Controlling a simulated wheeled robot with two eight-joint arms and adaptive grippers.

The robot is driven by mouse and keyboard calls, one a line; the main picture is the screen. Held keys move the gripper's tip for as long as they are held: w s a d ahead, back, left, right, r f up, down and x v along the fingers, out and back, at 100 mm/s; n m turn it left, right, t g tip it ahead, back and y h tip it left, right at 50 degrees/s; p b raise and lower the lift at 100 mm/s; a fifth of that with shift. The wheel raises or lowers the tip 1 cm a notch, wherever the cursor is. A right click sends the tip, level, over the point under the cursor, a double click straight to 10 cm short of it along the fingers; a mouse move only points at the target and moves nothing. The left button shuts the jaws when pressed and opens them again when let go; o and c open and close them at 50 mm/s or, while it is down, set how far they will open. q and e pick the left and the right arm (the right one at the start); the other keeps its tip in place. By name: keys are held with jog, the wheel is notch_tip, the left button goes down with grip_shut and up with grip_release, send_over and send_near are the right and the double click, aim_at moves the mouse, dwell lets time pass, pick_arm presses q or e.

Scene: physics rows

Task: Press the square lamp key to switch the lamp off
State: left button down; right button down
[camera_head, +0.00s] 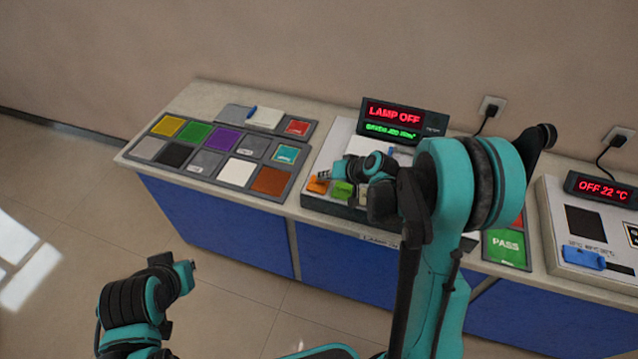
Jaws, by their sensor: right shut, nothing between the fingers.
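The lamp panel (345,138) is a pale box on the counter.
A board of coloured tiles (205,174) lies left of the panel. To the right are a green PASS tile (506,248) and a second device (590,230) whose display reads OFF 22 °C. Wall sockets with cables are behind. The floor in front of the blue cabinets looks clear.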

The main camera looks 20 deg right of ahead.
aim_at(324, 184)
jog(key=shift+r+p, duration=1.95)
jog(key=shift+r, duration=1)
jog(key=s+r+n+h+b, duration=0.1)
jog(key=s+r+h+b, duration=0.1)
jog(key=s, duration=1)
jog(key=s+a+r+n+h+b, duration=0.1)
jog(key=s+r+h+b, duration=0.1)
jog(key=s, duration=1.1)
jog(key=shift+r+n+g+h, duration=0.3)
jog(key=shift+r+h, duration=0.1)
jog(key=shift+r, duration=0.25)
